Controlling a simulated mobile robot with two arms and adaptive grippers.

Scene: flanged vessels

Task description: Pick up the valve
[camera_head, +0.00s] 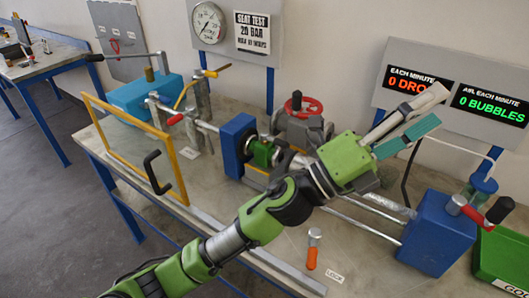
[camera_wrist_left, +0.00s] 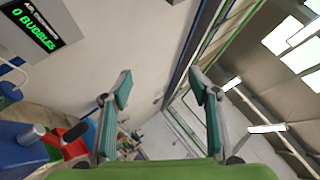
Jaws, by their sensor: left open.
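A grey flanged valve with a red handwheel (camera_head: 303,105) stands towards the back of the bench in the head view. A smaller green flanged part (camera_head: 262,153) sits in the test rig, beside a blue block; I cannot tell whether it is also a valve. My left gripper (camera_head: 437,108) is open and empty, raised over the right part of the rig, with its fingers pointing up and right. It is right of the red-wheeled valve and apart from it. In the left wrist view its two teal-padded fingers (camera_wrist_left: 160,88) are spread with nothing between them. My right gripper is not in view.
Blue rig blocks (camera_head: 438,232) and metal rods fill the bench's right side. A yellow frame (camera_head: 136,148) with a black handle stands at left. A green tray (camera_head: 503,258) is at lower right. An orange-handled tool (camera_head: 312,257) sits near the front edge. Display panels (camera_head: 455,90) stand behind.

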